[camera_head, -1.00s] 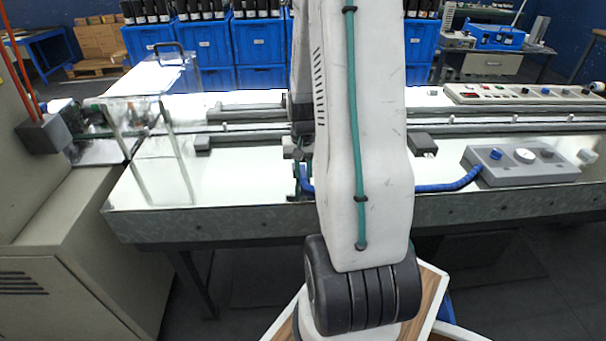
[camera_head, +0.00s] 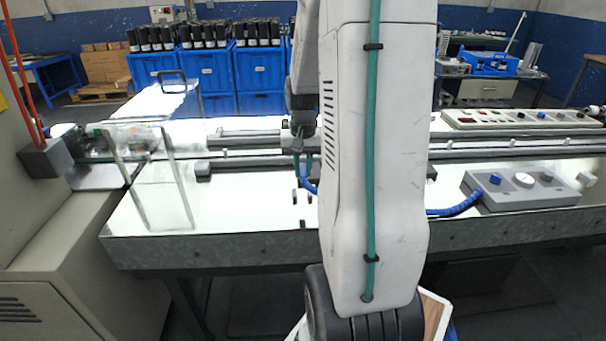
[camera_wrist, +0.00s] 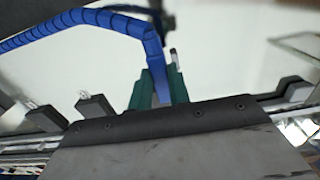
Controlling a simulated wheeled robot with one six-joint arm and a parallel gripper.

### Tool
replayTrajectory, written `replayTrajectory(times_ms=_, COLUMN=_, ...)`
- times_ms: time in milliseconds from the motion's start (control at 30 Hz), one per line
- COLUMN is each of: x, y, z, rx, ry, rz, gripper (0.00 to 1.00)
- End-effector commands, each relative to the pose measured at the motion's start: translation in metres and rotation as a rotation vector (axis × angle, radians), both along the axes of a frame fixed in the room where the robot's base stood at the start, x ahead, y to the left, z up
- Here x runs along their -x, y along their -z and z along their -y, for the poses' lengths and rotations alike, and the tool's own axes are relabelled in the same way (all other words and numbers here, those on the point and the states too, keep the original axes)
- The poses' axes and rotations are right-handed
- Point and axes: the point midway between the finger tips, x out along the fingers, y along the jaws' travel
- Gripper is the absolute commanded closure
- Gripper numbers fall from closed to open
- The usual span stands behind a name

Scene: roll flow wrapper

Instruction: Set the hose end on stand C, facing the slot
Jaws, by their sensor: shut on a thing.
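My gripper (camera_head: 303,172) has green fingers shut on the end of the blue hose (camera_head: 452,211), above the bright tabletop. In the wrist view the hose (camera_wrist: 88,17) comes from the left and bends down between the fingers (camera_wrist: 158,88). My arm hides the middle of the hose in the head view. Small dark pieces (camera_head: 297,194) stand on the table just below my gripper. A small post (camera_wrist: 173,54) shows beside the hose in the wrist view. I cannot tell which piece is stand C, and I cannot make out the slot.
The hose runs to a grey box with knobs (camera_head: 520,190) at the right. A clear guard (camera_head: 160,190) stands at the left. Rails (camera_head: 235,143) cross the table behind my gripper. A control panel (camera_head: 515,118) lies at the back right.

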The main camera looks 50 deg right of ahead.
Motion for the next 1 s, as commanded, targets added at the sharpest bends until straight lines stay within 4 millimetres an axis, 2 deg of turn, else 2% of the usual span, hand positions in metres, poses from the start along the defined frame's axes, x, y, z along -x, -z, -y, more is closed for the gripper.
replayTrajectory(times_ms=267, x=0.0, y=0.002, z=0.0, rx=-0.001, ry=0.0, rz=-0.001, gripper=1.0)
replayTrajectory(times_ms=633, x=0.0, y=0.03, z=0.0, rx=-0.001, ry=0.0, rz=-0.001, gripper=1.0)
replayTrajectory(times_ms=1000, x=-0.002, y=0.031, z=0.003, rx=0.0, ry=0.0, rz=0.0, gripper=1.0)
